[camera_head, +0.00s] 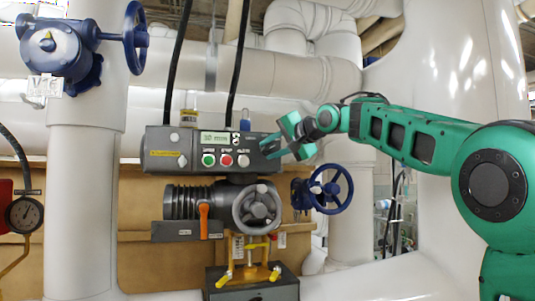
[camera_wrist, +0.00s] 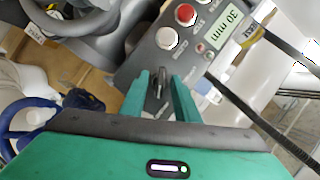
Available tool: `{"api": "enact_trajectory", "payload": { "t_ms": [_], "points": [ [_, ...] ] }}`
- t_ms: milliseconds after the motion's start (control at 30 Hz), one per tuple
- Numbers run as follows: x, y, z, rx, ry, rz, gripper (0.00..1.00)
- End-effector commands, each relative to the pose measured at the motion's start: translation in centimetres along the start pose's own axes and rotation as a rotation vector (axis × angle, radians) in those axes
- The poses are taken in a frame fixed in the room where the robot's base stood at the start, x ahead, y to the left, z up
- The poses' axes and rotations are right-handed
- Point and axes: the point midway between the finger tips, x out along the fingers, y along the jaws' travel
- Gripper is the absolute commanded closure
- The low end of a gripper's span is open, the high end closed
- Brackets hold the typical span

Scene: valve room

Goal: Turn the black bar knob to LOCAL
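My gripper (camera_head: 272,147) is at the right end of this box. In the wrist view the black bar knob (camera_wrist: 159,82) shows as a thin dark bar between the tips of my gripper (camera_wrist: 160,80). The two green fingers are spread, with a gap visible on both sides of the bar; I cannot tell whether either touches it. In the head view my gripper hides the knob. Its position labels cannot be read.
A blue handwheel (camera_head: 330,189) is just below and right of my gripper. A grey handwheel (camera_head: 257,207) and an orange lever (camera_head: 203,220) are under the box. Black cables rise above it. A large white pipe (camera_head: 85,190) stands at left.

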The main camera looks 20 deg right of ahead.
Motion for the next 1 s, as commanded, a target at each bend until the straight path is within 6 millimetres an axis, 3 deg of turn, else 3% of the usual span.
{"api": "enact_trajectory", "payload": {
  "t_ms": [100, 233, 333, 367, 667, 1000],
  "points": [
    [-0.01, 0.02, -0.01, 0.000, 0.000, 0.000, 0.72],
    [-0.01, 0.04, 0.00, 0.000, 0.000, 0.001, 1.00],
    [-0.01, 0.06, 0.00, 0.000, 0.000, 0.001, 1.00],
    [0.26, -0.45, 0.85, 0.000, -0.004, 0.000, 1.00],
    [0.03, -0.01, 0.17, -0.043, -0.004, 0.019, 1.00],
    [0.02, -0.10, 0.11, -0.258, -0.004, 0.110, 1.00]
  ]
}}
